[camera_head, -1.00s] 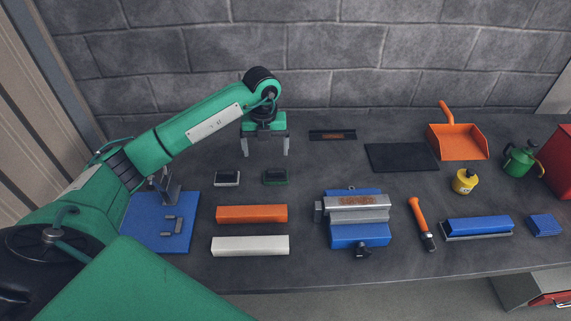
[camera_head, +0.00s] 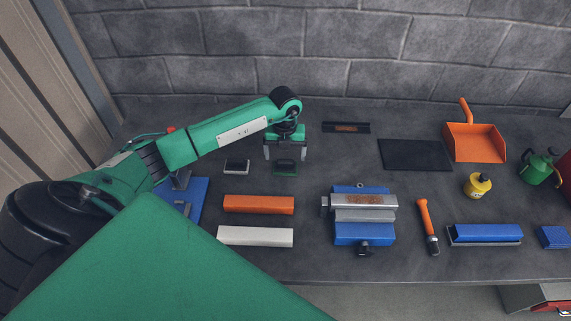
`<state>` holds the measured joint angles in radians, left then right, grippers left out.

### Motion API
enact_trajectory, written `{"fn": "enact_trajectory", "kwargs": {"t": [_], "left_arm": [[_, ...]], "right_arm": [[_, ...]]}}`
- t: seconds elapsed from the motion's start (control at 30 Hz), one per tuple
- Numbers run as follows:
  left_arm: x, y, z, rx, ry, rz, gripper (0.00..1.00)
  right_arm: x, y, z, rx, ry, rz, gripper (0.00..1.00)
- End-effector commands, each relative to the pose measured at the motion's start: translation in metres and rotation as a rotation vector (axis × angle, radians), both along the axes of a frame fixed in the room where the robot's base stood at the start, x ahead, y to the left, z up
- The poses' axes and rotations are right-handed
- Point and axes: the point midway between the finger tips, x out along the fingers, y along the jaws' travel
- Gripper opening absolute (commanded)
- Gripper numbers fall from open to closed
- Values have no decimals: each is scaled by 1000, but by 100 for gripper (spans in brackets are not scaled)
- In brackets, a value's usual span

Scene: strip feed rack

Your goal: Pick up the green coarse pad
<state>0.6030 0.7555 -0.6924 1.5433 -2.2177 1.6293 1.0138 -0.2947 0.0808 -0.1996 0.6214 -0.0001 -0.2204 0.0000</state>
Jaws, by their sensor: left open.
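The green coarse pad (camera_head: 285,168) is a small dark green block lying on the grey table, behind the orange bar. My left gripper (camera_head: 285,154) is open and empty, pointing down. Its two fingers appear just behind and above the pad, one toward each side of it; the exact height gap is hard to tell. A similar grey-and-black pad (camera_head: 236,167) lies to the left of the green one. My right gripper does not show.
An orange bar (camera_head: 258,204) and a white bar (camera_head: 255,236) lie in front of the pads. A blue vise (camera_head: 364,233) with a metal piece stands to the right. A black mat (camera_head: 415,155), orange dustpan (camera_head: 474,142) and yellow can (camera_head: 478,185) are farther right. A blue board (camera_head: 198,205) is left.

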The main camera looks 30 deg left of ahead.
Motion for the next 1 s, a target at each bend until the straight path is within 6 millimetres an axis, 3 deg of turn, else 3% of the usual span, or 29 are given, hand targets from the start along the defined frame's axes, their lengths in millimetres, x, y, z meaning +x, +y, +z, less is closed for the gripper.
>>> {"fn": "enact_trajectory", "kwargs": {"t": [0.1, 0.3, 0.57, 0.77, 1.0], "left_arm": [[0, -2, -13, -2, 5, 0, 89], [1, -1, -37, 0, 2, -1, 89], [1, -1, -40, 1, 1, -1, 89], [1, -1, -40, 1, 1, -1, 50], [1, -1, -40, 1, 1, -1, 50]], "right_arm": [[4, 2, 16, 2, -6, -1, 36], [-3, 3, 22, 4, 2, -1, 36], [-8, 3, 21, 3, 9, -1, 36], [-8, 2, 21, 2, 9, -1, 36], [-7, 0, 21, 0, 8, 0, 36]]}}
